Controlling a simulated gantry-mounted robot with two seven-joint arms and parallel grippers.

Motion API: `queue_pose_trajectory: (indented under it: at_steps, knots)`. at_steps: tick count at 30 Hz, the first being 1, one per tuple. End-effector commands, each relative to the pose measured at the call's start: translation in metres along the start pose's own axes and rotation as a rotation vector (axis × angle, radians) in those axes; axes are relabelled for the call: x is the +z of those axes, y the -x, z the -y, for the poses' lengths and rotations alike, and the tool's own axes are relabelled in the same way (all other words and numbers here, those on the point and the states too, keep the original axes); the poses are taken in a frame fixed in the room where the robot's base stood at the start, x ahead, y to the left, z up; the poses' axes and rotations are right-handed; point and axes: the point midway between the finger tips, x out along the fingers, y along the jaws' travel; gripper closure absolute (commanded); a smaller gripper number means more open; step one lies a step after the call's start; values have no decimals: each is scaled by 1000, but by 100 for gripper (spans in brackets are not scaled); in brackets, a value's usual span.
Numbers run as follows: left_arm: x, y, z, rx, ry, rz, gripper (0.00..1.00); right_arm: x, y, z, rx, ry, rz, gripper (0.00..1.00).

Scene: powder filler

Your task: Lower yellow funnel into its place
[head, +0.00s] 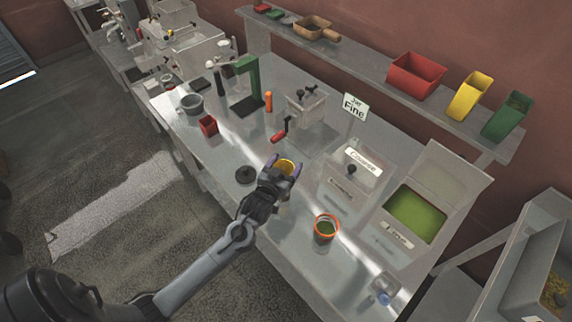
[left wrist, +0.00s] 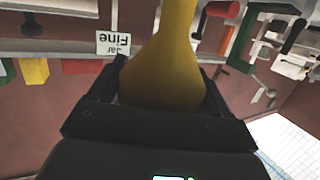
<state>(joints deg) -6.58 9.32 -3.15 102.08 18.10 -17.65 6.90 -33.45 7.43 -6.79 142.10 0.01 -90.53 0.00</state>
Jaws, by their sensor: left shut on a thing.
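My left gripper (head: 284,166) is over the middle of the metal table, shut on the yellow funnel (head: 286,164). In the left wrist view the yellow funnel (left wrist: 165,60) fills the space between the two dark fingers (left wrist: 165,95), its narrow part toward the top of the picture. In the head view only the funnel's round yellow rim shows past the fingers; its lower part is hidden. I cannot tell from the head view how high it is above the table, or which spot is its place. My right gripper is not in view.
An orange-rimmed jar with green contents (head: 326,229) stands right of my gripper. A dark round disc (head: 245,175) lies to its left. A grinder box with a red-handled crank (head: 306,104), a "Jar Fine" sign (head: 354,107) and a "Coarse" bin (head: 361,163) stand behind.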

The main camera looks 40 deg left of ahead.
Motion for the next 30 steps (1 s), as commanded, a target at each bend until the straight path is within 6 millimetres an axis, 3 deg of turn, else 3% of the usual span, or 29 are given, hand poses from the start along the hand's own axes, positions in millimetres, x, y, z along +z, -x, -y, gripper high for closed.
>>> queue_pose_trajectory:
  at_steps: [6,30]
  knots:
    - [-2,0,0,-3,1,2,52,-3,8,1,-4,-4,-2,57]
    - [55,-10,0,-4,1,1,52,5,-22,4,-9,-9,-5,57]
